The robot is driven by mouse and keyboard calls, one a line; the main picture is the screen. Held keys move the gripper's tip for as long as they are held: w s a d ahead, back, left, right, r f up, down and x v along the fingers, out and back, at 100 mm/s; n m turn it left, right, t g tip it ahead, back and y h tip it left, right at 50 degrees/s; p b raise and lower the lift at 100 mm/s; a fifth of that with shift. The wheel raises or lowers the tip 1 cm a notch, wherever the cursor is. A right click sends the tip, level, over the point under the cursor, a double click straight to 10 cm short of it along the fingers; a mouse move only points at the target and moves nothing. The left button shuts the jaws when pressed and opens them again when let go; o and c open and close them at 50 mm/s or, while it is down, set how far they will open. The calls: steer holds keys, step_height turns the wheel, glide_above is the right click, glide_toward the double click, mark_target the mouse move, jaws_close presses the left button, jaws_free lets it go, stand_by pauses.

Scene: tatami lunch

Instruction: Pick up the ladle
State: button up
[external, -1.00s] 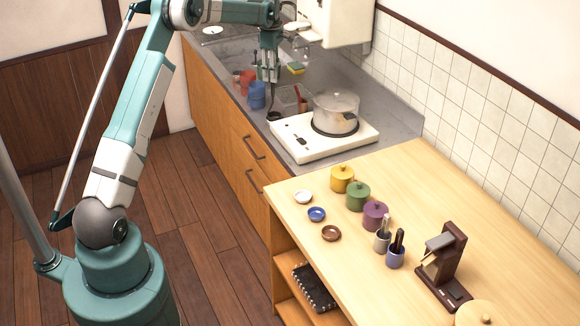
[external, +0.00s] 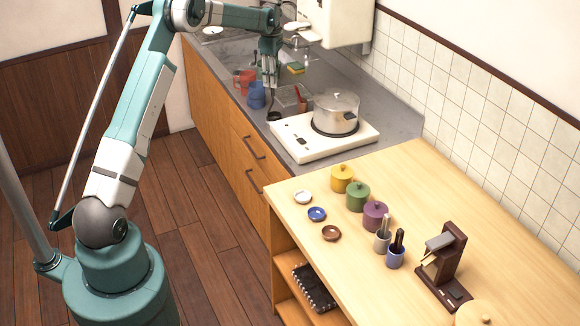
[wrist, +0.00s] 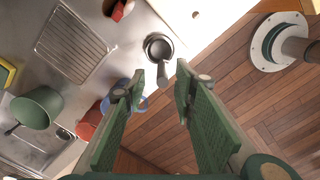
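The ladle (wrist: 158,47) shows in the wrist view as a small dark, round bowl with a grey handle rising toward the camera. In the external view its dark bowl (external: 273,116) is on the grey counter, just left of the white stove. My gripper (wrist: 171,67) is open. In the external view my gripper (external: 270,84) points down above the bowl, and the handle partly merges with the dark fingers.
A pot (external: 336,115) sits on the white stove (external: 300,146) to the right. Blue (wrist: 127,103) and red (wrist: 90,122) cups stand close to the left finger. A metal rack (wrist: 72,48), a green container (wrist: 37,107) and the counter edge are nearby.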

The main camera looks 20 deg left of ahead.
mark_target(273, 96)
steer(key=shift+f, duration=0.1)
steer(key=shift+s+d+f+p, duration=0.1)
steer(key=shift+f+p, duration=0.05)
steer(key=shift+f, duration=1.1)
steer(key=shift+s+f+p, duration=0.1)
steer(key=shift+f+p, duration=0.05)
steer(key=shift+f, duration=1.1)
jaws_close()
